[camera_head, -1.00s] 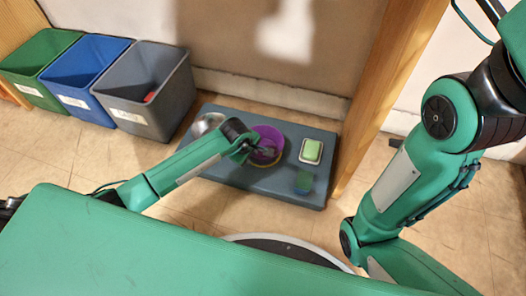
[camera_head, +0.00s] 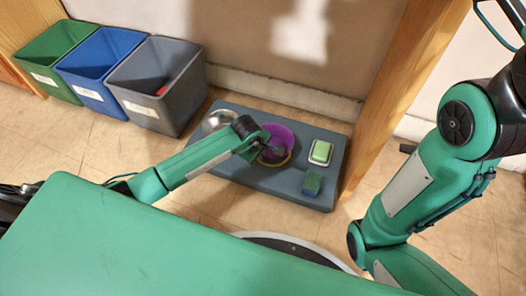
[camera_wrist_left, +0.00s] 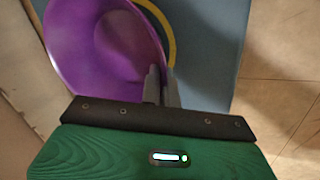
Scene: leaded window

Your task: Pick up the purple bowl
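The purple bowl (camera_head: 281,131) is over the grey-blue mat (camera_head: 240,178), with a yellow ring (camera_head: 284,161) showing under its near edge. It fills the upper left of the left wrist view (camera_wrist_left: 95,45). My left gripper (camera_head: 279,151) reaches in from the left to the bowl's near side. Its two fingers (camera_wrist_left: 161,85) stand close together with the bowl's rim between them. I cannot tell whether the bowl is clear of the mat. My right gripper is out of view; only the right arm shows.
A metal bowl (camera_head: 217,121) is left of the purple bowl. A green block in a white dish (camera_head: 320,152) and a blue-green sponge (camera_head: 312,183) lie to the right. Green (camera_head: 50,60), blue (camera_head: 98,70) and grey (camera_head: 150,95) bins stand left; a wooden post (camera_head: 400,95) rises right.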

